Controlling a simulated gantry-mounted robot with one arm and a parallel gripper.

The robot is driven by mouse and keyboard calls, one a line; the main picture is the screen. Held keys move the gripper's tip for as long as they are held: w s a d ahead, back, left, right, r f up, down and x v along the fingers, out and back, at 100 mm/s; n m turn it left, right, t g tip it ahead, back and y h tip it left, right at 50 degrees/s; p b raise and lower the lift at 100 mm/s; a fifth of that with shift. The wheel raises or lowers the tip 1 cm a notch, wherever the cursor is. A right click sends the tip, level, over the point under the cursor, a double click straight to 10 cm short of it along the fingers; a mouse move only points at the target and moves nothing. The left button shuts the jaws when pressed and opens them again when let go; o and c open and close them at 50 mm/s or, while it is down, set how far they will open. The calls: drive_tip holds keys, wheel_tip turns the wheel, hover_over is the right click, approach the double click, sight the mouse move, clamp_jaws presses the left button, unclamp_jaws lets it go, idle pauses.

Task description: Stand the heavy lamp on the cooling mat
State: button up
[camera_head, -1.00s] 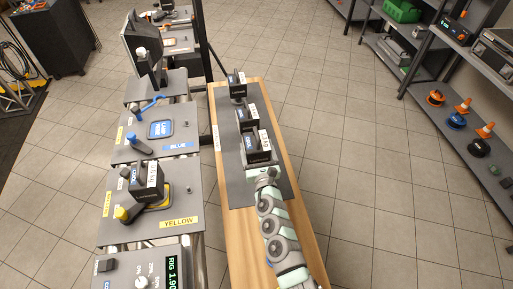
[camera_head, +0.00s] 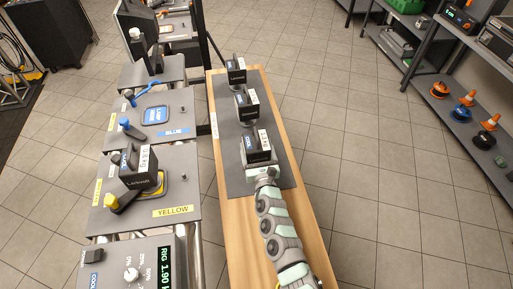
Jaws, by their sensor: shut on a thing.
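A black, box-shaped lamp (camera_head: 256,148) with a white label is in my gripper (camera_head: 261,167), which is shut on its near side. The label is too small to read surely. The lamp is over the near part of the dark grey cooling mat (camera_head: 232,170) on the wooden bench. I cannot tell whether its base touches the mat. Two similar black lamps stand farther along the mat, a middle one (camera_head: 244,104) and a far one (camera_head: 235,71). The gripper's fingers are mostly hidden by the lamp and wrist.
Left of the bench, a grey station with a YELLOW sign (camera_head: 172,211) carries another black lamp (camera_head: 139,168). Beyond it, a station with a BLUE sign (camera_head: 174,132) has an empty blue-edged pad (camera_head: 155,115). Shelves stand at right; the floor between is clear.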

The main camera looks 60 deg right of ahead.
drive_tip(key=shift+r, duration=0.15)
drive_tip(key=o, duration=2)
drive_tip(key=shift+d+f, duration=0.1)
drive_tip(key=shift+f, duration=0.1)
drive_tip(key=shift+o, duration=0.2)
drive_tip(key=shift+r, duration=0.2)
drive_tip(key=p+v, duration=0.6)
drive_tip(key=v, duration=0.4)
drive_tip(key=shift+a+f, duration=0.1)
drive_tip(key=shift+a, duration=0.15)
drive_tip(key=shift+v, duration=0.75)
drive_tip(key=shift+s, duration=0.1)
